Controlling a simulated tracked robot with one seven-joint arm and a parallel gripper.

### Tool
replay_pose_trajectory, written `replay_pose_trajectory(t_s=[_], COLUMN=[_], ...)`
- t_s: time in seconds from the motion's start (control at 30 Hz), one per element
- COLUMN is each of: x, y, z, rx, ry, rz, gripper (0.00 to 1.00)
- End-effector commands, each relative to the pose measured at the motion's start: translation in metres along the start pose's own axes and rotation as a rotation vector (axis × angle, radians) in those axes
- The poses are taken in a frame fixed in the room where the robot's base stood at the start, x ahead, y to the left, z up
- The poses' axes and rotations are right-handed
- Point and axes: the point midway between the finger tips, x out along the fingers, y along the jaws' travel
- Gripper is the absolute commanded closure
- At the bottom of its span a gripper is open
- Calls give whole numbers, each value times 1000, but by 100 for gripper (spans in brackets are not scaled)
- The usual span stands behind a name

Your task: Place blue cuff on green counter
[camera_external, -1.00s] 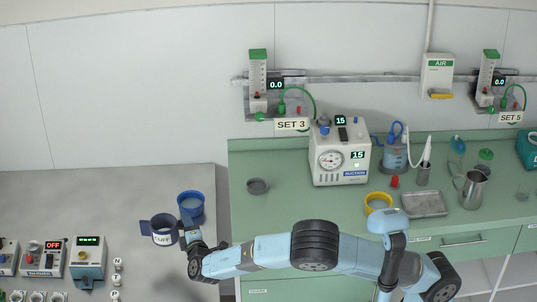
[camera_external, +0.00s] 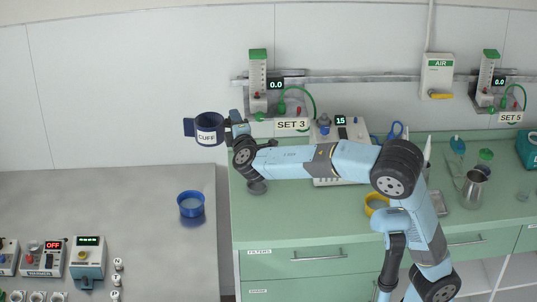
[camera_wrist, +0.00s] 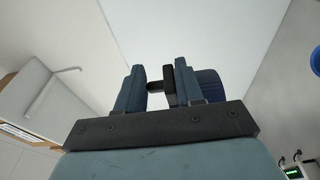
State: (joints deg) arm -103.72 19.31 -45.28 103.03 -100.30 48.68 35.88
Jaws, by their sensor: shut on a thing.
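The blue cuff (camera_external: 209,129), a dark blue ring with a white "CUFF" label, is held in the air by my gripper (camera_external: 232,128), above the back of the grey table. My gripper is shut on a part at the cuff's right side. In the wrist view the two fingers (camera_wrist: 155,88) close on a dark tab, and the cuff (camera_wrist: 208,84) shows partly behind the right finger. The green counter (camera_external: 300,225) is to the right of and below the cuff. My arm hides part of its surface.
A blue cup-like ring (camera_external: 191,205) stands on the grey table (camera_external: 110,195). The counter's front left is clear.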

Motion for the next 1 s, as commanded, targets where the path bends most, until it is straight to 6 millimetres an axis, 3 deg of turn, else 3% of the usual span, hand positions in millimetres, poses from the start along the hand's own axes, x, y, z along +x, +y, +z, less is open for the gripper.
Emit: replay_pose_trajectory(t_s=[0.2, 0.5, 0.7, 1.0], x=[19, 41, 53, 68], y=[49, 94, 113, 122], z=[69, 168, 236, 343], rx=[6, 6, 5, 5], ry=[-31, -73, -100, -138], rz=[-1, -1, -1, -2], gripper=[97, 97, 97, 97])
